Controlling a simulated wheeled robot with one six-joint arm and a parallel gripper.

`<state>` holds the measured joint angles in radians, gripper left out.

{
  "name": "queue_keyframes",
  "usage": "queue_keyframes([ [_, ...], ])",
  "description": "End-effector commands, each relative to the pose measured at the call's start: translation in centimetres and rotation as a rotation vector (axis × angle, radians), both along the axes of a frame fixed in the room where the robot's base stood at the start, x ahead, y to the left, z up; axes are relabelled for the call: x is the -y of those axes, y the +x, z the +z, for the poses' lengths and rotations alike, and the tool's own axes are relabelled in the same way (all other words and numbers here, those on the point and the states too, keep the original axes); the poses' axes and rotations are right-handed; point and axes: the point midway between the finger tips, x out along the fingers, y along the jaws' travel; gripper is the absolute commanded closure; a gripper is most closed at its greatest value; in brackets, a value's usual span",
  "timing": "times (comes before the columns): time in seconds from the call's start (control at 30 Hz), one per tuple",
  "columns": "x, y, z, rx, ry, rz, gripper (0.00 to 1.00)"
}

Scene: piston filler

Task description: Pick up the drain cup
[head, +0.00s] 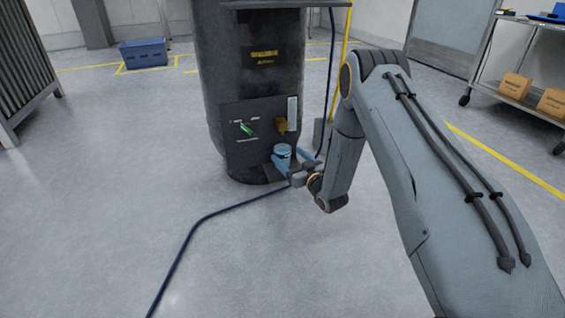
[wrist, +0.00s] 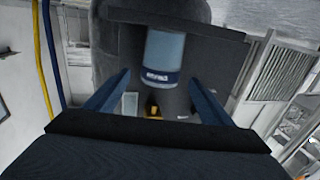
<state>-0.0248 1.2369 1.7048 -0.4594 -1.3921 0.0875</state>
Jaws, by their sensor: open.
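The drain cup (head: 282,151) is a small light blue cup. It stands on a dark ledge low on the front of the black machine. In the wrist view the drain cup (wrist: 163,60) is pale blue with a dark labelled band, and it appears ahead of and between the fingers. My gripper (head: 296,158) is at the ledge, its blue fingers on either side of the cup in the head view. Whether a finger touches the cup cannot be told.
A dark blue hose (head: 190,235) runs across the floor. A cart with boxes (head: 515,87) stands at right, a blue crate (head: 143,52) at back left.

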Motion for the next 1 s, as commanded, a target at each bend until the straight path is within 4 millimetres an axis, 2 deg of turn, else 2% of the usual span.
queue_keyframes([
  [0.17,-1.1,1.9,-0.2,0.000,0.001,0.001,0.25],
  [0.4,-1.1,2.1,0.0,-0.001,0.000,0.000,0.25],
  [0.7,-1.1,2.1,0.0,-0.001,0.000,0.000,0.74],
  [1.0,-1.1,2.0,0.1,-0.001,0.000,0.000,0.74],
])
